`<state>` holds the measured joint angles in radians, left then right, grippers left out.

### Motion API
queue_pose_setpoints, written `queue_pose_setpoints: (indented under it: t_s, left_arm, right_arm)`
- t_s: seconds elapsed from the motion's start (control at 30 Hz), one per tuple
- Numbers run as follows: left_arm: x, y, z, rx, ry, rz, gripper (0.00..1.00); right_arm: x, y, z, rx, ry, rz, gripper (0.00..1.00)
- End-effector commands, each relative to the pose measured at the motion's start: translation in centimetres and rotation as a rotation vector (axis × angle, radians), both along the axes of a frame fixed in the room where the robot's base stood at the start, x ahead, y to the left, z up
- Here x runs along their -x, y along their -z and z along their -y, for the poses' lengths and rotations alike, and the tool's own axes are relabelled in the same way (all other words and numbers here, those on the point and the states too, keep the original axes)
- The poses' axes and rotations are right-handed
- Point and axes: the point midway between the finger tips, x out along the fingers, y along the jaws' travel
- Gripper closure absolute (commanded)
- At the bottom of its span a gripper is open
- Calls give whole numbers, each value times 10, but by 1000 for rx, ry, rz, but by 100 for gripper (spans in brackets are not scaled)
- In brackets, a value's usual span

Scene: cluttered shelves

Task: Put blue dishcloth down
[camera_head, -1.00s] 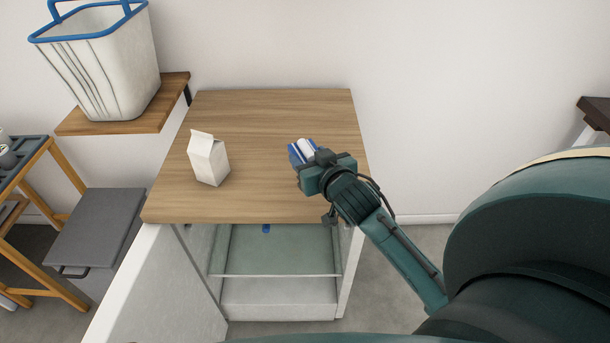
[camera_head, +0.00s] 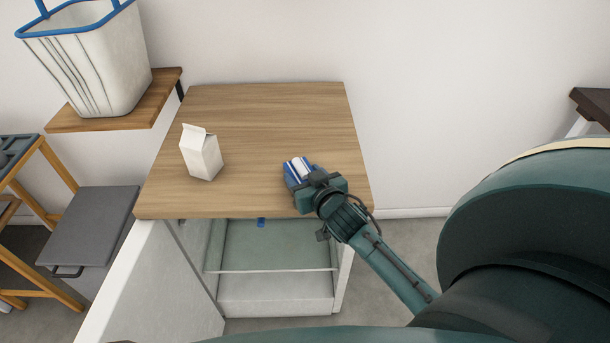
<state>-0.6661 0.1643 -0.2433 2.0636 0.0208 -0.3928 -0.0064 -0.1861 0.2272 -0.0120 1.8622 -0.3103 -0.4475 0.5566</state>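The blue dishcloth (camera_head: 298,170), blue with white stripes, is at the tip of my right gripper (camera_head: 306,180), over the right front part of the wooden counter top (camera_head: 262,125). The gripper appears shut on the cloth; its body hides part of the cloth and the fingertips. I cannot tell whether the cloth touches the wood. My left gripper is not in view.
A white carton (camera_head: 201,153) stands on the counter, left of the cloth. A white basket with a blue rim (camera_head: 95,65) stands on a wall shelf (camera_head: 160,100). Below the counter is an open compartment (camera_head: 270,245). The counter's back middle is clear.

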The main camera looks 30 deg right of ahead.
Motion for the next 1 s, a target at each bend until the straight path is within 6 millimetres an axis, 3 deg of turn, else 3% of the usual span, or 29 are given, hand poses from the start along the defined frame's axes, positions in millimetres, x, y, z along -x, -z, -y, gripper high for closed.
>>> queue_pose_setpoints:
  t_s: [0.2, 0.53, 0.67, 1.0]
  left_arm:
    - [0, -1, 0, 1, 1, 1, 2]
    - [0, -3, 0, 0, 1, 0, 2]
    - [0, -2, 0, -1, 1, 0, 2]
    - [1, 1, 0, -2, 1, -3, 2]
  right_arm:
    - [0, 0, 0, 0, 0, 0, 25]
    - [2, -5, -1, -1, -1, 0, 24]
    - [20, -8, -3, -2, -1, -2, 24]
    - [88, -29, -14, -3, 2, -2, 24]
